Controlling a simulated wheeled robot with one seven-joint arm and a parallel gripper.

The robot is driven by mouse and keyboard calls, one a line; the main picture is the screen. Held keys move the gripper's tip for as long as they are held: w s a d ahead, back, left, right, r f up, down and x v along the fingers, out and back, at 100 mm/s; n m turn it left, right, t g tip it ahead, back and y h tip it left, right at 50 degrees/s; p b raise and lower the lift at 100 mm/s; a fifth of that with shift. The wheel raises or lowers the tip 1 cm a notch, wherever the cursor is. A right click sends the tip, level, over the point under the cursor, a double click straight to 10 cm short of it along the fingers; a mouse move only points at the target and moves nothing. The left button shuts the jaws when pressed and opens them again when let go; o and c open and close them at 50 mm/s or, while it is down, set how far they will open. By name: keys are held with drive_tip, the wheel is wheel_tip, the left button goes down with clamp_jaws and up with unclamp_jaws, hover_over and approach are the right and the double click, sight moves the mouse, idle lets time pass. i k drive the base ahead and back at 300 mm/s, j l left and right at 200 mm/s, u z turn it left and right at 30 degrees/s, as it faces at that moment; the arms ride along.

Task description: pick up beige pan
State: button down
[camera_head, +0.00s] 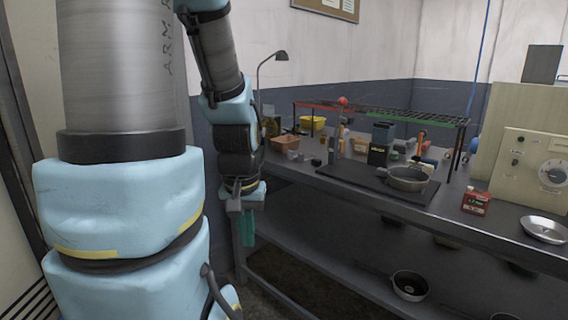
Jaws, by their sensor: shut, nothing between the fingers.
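A beige-grey pan (407,182) sits upright on a dark mat (350,186) on the workbench, right of centre. It looks empty, and its handle cannot be made out clearly. My gripper (248,232) hangs down at the left, beside the left end of the bench and well apart from the pan. It is shut and holds nothing.
The workbench (455,225) holds a red box (476,202), a metal dish (544,230) and a beige machine (535,165) on the right. A low rack (440,118), a dark box (381,145) and small items crowd behind the pan. A lamp (271,65) stands at the left.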

sight(401, 178)
drive_tip(key=i+z, duration=0.35)
drive_tip(key=i+j+z, duration=0.15)
drive_tip(key=i+z, duration=0.2)
drive_tip(key=i+j+z, duration=0.4)
drive_tip(key=i+l, duration=0.1)
